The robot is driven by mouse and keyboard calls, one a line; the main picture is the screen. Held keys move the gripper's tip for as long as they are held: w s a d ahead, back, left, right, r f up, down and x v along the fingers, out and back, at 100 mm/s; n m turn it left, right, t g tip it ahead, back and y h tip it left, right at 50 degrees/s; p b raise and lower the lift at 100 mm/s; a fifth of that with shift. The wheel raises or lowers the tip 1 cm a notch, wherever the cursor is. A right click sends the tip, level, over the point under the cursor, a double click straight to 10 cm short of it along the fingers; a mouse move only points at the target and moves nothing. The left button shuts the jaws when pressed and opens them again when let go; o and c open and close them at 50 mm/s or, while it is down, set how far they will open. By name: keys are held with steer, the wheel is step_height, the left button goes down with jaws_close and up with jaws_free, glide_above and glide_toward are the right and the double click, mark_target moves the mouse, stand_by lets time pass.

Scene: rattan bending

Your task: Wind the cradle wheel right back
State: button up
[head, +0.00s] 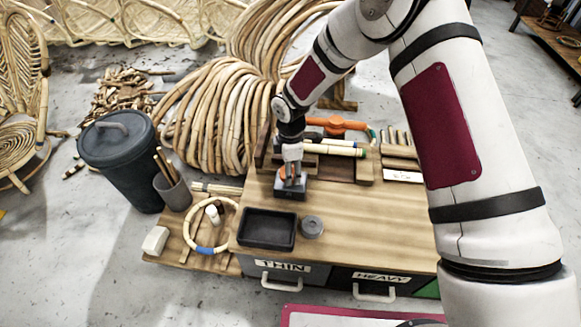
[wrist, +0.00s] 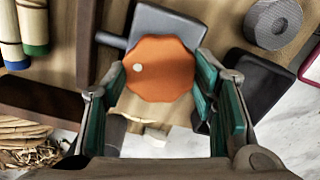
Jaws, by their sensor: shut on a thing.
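The cradle wheel is an orange, many-sided knob (wrist: 160,70) with a pale dot left of its middle in the wrist view. It sits on a dark grey block (wrist: 168,22), which also shows on the bench in the head view (head: 290,192). My gripper (wrist: 158,76) comes down over the wheel, with one green-padded finger on each side of it. The fingers are shut on the wheel. In the head view my gripper (head: 292,176) stands upright over the block and hides most of the wheel.
A black tray (head: 267,229) and a grey tape roll (head: 312,227) lie in front of the block. Banded rods (head: 335,149) and an orange handle (head: 338,124) lie behind it. Cane coils (head: 210,115) and a lidded bin (head: 120,160) stand left. The bench's right front is clear.

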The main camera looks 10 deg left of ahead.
steer(key=shift+n, duration=0.5)
steer(key=o, duration=1.1)
steer(key=shift+o, duration=0.2)
step_height(320, 180, up, 12)
